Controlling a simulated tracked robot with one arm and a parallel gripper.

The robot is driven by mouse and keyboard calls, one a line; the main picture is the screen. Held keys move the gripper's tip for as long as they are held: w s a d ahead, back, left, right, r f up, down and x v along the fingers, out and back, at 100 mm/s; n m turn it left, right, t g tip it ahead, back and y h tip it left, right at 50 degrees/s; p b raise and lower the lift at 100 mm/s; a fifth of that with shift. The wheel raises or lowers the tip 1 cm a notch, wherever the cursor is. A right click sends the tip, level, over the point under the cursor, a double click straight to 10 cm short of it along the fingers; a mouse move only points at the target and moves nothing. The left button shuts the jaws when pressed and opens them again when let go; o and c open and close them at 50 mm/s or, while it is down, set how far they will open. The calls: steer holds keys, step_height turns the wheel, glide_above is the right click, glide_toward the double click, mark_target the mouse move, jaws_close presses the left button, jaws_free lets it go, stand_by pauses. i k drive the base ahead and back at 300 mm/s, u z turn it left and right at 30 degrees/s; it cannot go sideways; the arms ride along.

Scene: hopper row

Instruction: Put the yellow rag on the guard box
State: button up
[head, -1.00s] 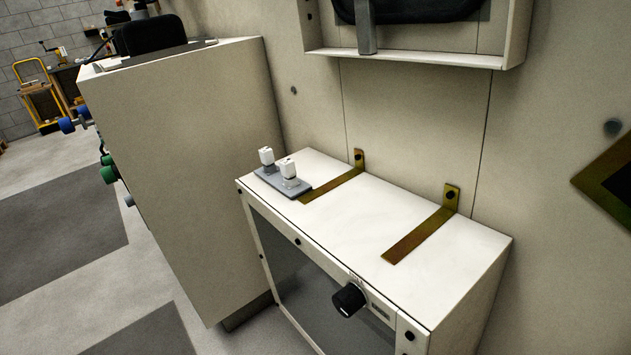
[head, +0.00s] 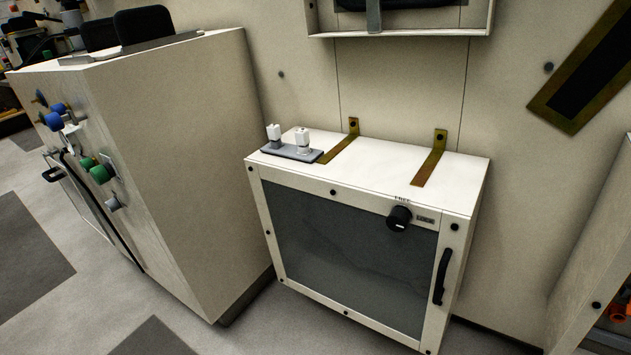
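A white box with a dark front window, which looks like the guard box (head: 462,188), is fixed against the wall in the middle of the head view. Its front has a black knob (head: 399,219) with lettering beside it and a black handle (head: 442,276) at the right. On its top are a grey plate with two white fittings (head: 291,152) and two brass brackets; the top is otherwise bare. I see no yellow rag in this view. My gripper is not in view.
A large beige cabinet (head: 182,110) with blue and green knobs stands to the left. An open frame (head: 400,33) is mounted on the wall above the box. Another light cabinet with orange things (head: 618,312) is at the right edge. Grey floor lies in front.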

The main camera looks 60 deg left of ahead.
mark_target(400, 175)
steer(key=k, duration=0.35)
steer(key=u, duration=0.4)
steer(key=i, duration=1.05)
steer(key=u, duration=0.6)
steer(key=i, duration=0.4)
steer(key=u, duration=0.1)
